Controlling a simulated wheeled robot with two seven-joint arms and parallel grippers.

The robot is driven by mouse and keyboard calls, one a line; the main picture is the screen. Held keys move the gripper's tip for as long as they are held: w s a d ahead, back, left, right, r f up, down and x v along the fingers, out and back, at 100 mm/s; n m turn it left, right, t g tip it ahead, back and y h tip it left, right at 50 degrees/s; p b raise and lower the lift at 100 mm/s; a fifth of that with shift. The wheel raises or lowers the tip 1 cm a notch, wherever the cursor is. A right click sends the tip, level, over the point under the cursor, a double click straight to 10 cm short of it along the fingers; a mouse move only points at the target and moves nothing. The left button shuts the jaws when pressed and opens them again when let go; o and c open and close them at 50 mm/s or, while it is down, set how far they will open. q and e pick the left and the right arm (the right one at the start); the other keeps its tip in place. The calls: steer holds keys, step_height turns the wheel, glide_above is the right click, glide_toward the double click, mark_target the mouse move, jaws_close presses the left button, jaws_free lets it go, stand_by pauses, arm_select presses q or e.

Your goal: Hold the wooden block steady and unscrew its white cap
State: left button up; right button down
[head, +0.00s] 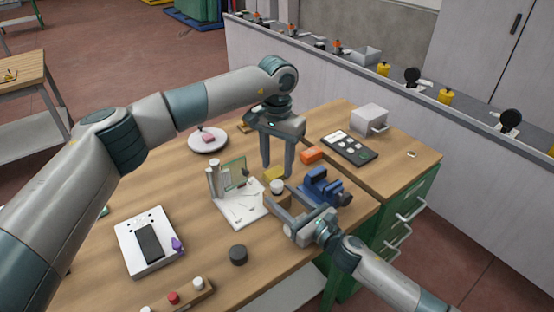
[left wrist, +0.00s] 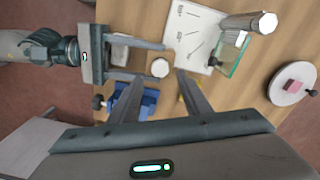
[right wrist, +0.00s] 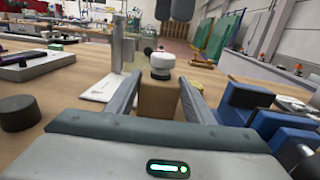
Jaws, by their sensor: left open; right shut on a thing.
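The wooden block (right wrist: 158,100) stands upright between the fingers of my right gripper (right wrist: 160,86), which is shut on it from both sides. Its round white cap (right wrist: 162,62) sits on top, above the fingers. The cap also shows in the head view (head: 277,187) and in the left wrist view (left wrist: 160,67). My left gripper (head: 278,174) is open, fingers pointing down, above and behind the cap in the head view. In the left wrist view the cap lies just beyond the gap between its fingertips, with no visible contact.
A blue vise (head: 322,188) stands close right of the block. A white stand with a glass pane (head: 236,172) is to its left. A yellow piece (head: 273,173) and an orange block (head: 311,155) lie nearby. A dark puck (head: 238,255) is at the front.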

mark_target(277, 183)
arm_select(q)
steer(key=shift+f, duration=3.65)
steer(key=shift+c, duration=0.4)
steer(key=c, duration=1)
steer(key=shift+n, duration=1.7)
steer(key=o, duration=1.2)
steer(key=shift+c, duration=0.2)
steer(key=shift+r, duration=0.15)
